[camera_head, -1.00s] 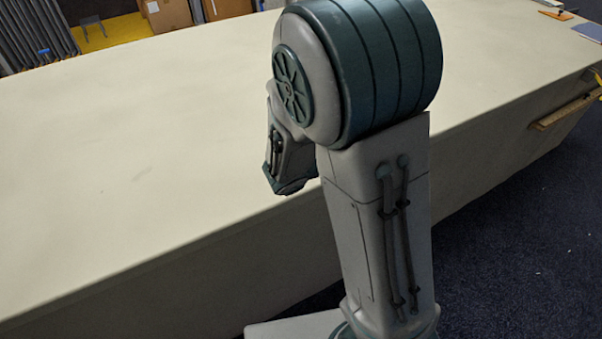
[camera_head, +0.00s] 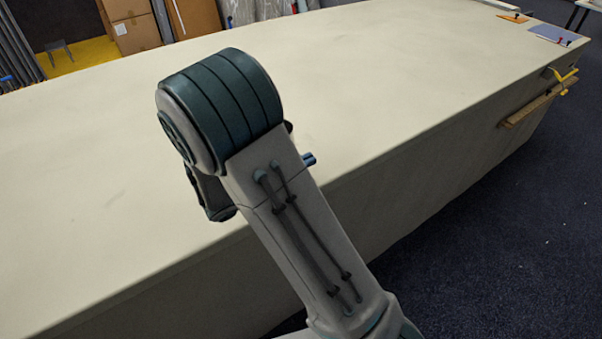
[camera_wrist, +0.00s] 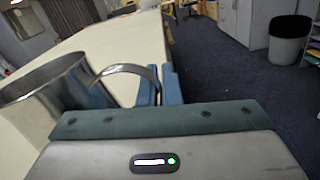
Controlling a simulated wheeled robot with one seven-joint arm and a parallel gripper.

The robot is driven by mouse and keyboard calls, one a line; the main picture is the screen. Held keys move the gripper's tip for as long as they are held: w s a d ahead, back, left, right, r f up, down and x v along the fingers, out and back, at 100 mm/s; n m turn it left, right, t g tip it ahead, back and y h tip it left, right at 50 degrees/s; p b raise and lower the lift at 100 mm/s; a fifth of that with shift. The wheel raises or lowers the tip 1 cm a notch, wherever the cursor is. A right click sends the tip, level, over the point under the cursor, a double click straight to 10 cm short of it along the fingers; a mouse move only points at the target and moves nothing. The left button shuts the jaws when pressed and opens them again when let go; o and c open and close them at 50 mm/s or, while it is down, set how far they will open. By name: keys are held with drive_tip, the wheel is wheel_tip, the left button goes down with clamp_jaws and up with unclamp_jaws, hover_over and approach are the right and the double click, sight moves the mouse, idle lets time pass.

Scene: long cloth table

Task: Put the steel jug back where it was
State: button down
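In the wrist view the steel jug (camera_wrist: 60,92), shiny and open-topped, is at the left, its handle (camera_wrist: 130,70) reaching right to the blue fingers of my gripper (camera_wrist: 164,86). The gripper appears shut on the handle, though the grip itself is partly hidden. The jug's base is cut off or hidden behind the gripper body, so I cannot tell its height above the table. In the head view my arm hides the jug; only a small blue tip of my gripper (camera_head: 309,159) shows beside the arm, over the table's near edge.
The long cloth table (camera_head: 400,75) is mostly bare. At its far right end lie an orange pad (camera_head: 514,18) and a blue-grey mat (camera_head: 552,34) with small items. A wooden ledge (camera_head: 525,108) with a yellow clamp (camera_head: 564,80) juts from the near side. A bin (camera_wrist: 288,45) stands on the floor.

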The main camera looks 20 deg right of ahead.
drive_tip(key=shift+w+a+f, duration=0.1)
drive_tip(key=shift+f, duration=1)
drive_tip(key=shift+w+a+f, duration=0.1)
drive_tip(key=shift+f, duration=0.95)
drive_tip(key=c, duration=1.6)
unclamp_jaws()
drive_tip(key=shift+s, duration=0.1)
